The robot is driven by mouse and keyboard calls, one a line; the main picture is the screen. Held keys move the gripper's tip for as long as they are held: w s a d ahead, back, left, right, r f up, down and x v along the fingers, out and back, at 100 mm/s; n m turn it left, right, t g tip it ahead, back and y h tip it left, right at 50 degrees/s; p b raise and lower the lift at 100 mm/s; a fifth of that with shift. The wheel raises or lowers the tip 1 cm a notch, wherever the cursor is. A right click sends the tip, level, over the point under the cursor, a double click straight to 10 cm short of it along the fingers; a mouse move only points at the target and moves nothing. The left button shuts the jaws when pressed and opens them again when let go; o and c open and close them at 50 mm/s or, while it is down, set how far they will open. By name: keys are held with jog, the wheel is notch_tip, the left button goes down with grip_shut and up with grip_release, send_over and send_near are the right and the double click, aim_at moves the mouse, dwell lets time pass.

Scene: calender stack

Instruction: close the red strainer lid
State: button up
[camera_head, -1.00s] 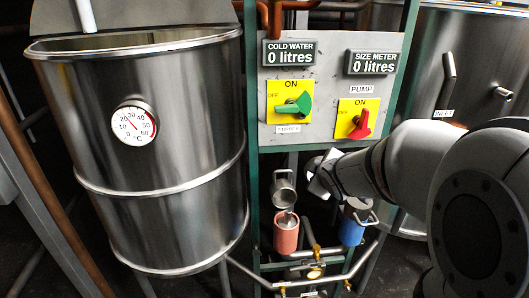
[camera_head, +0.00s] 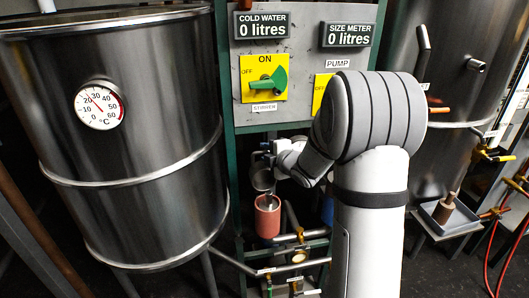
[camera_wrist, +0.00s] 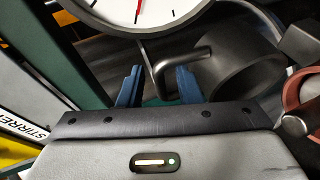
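The red strainer (camera_head: 267,221) stands upright on the pipework below the switch panel. Its steel lid (camera_head: 263,181) is tilted up above it, open. In the wrist view the lid (camera_wrist: 240,72) shows as a grey metal cup with a bent bar handle (camera_wrist: 182,59), and part of the red strainer (camera_wrist: 292,92) is at the right edge. My gripper (camera_wrist: 158,85) is open; its two blue fingers are apart, with the handle's end appearing between or just beyond them. Contact cannot be told. In the head view my gripper (camera_head: 264,156) is small, just above the lid.
A large steel tank with a dial thermometer (camera_head: 100,105) stands close on the left. The panel with the green stirrer switch (camera_head: 268,81) is above. A blue strainer (camera_head: 327,211) is partly hidden behind my arm. Pipes (camera_head: 240,264) run below.

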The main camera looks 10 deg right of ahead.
jog(key=shift+w+a+f, duration=0.15)
jog(key=shift+w+a, duration=0.05)
jog(key=shift+w, duration=0.3)
grip_shut()
dwell(0.3)
